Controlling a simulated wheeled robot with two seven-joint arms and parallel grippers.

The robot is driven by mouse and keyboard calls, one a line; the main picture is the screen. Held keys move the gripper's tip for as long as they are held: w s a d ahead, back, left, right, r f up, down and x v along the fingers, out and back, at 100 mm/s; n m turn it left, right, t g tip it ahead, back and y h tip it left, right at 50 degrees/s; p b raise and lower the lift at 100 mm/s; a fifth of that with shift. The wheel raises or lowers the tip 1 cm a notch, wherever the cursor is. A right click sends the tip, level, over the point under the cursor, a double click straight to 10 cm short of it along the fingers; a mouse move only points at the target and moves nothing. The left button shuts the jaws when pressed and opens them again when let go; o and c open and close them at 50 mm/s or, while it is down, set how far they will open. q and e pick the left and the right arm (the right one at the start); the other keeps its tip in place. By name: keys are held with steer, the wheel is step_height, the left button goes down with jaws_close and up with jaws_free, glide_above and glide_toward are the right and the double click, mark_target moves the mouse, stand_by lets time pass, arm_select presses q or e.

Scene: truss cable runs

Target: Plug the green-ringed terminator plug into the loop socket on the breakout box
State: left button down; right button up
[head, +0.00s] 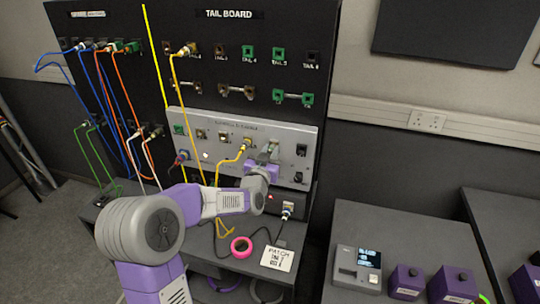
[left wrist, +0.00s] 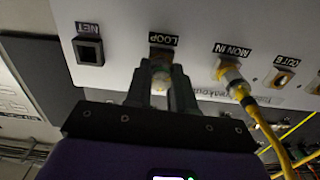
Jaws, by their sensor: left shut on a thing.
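The silver breakout box (head: 222,163) is mounted low on the black tail board. My left gripper (head: 268,152) is at the right part of its face. In the left wrist view my left gripper (left wrist: 160,92) is shut on a small pale plug (left wrist: 159,78), directly in front of the socket labelled LOOP (left wrist: 161,52). The plug's tip is at the socket's mouth, but I cannot tell how deep it sits. Its green ring is not clear, and the fingers hide its sides. My right gripper is not in view.
A yellow cable plug (left wrist: 232,76) sits in MON IN beside LOOP, its cable hanging close to my gripper. An empty NET socket (left wrist: 89,50) is on the other side. Pink tape (head: 241,247) and a patch card (head: 277,258) lie on the shelf below. Purple boxes (head: 407,281) stand right.

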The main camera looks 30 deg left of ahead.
arm_select(q)
steer(key=shift+r, duration=0.25)
steer(key=shift+w+m+b, duration=0.1)
steer(key=shift+m+b, duration=0.35)
steer(key=shift+m, duration=0.95)
steer(key=shift+w+m+b, duration=0.1)
steer(key=shift+m+b, duration=0.3)
steer(key=shift+m, duration=1)
steer(key=c, duration=1.3)
jaws_free()
steer(key=o, duration=0.4)
steer(key=shift+w+a+f, duration=0.1)
steer(key=shift+w+f, duration=0.05)
steer(key=shift+w, duration=0.05)
steer(key=shift+s, duration=0.1)
steer(key=shift+f, duration=0.1)
